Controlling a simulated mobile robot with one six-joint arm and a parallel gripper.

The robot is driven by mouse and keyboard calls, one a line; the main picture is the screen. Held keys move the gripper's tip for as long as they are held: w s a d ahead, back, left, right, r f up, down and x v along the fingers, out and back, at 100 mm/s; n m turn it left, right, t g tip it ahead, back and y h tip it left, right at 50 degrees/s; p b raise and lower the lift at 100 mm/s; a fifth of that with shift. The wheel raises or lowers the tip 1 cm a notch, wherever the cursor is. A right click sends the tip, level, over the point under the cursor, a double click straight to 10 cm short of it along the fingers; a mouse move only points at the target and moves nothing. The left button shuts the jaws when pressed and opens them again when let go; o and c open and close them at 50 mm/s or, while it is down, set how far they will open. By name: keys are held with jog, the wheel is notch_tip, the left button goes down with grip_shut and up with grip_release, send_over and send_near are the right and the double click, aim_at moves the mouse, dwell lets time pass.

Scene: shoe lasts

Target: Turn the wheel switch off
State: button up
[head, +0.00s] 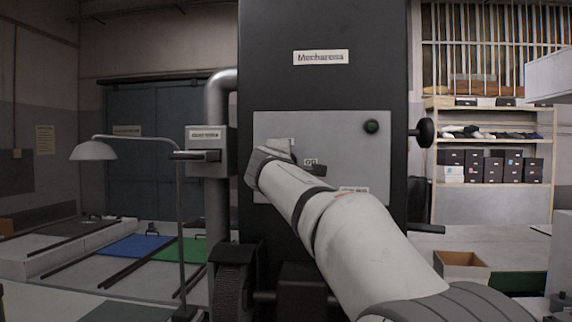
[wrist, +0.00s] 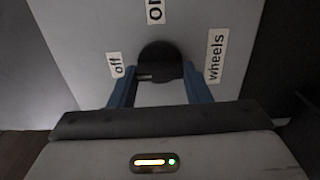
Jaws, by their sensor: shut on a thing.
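The wheel switch (wrist: 160,56) is a round dark knob on a grey panel (wrist: 90,30), which also shows in the head view (head: 340,128). In the head view my arm hides the switch.
The panel sits on a tall black machine (head: 325,85). A grey box on a pipe (head: 210,150) and a lamp (head: 94,151) stand at the left.

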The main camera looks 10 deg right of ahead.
jog(key=o, duration=1)
jog(key=b+v, duration=0.2)
jog(key=v, duration=0.6)
jog(key=s+d+f+m+g+y+p, duration=0.15)
jog(key=s+f+m+g, duration=0.35)
jog(key=f, duration=0.6)
jog(key=s+d+f+m+g+y, duration=0.1)
jog(key=s+d+f+m+g, duration=0.1)
jog(key=s+f, duration=0.8)
jog(key=s+d+f+m+g+y, duration=0.15)
jog(key=s+f+m+g, duration=0.25)
jog(key=f, duration=0.9)
jog(key=s+f+m+g, duration=0.1)
jog(key=s+f, duration=0.2)
jog(key=s, duration=0.1)
jog(key=s+a+f+m+g+y, duration=0.1)
jog(key=s+f, duration=0.2)
jog(key=f, duration=0.1)
jog(key=s+f+m+g, duration=0.1)
jog(key=s+f, duration=0.2)
jog(key=s, duration=0.1)
jog(key=shift+s+a+f+m+g+y, duration=0.2)
jog(key=shift+s+a+m+g+y, duration=0.1)
jog(key=shift+s+a, duration=0.1)
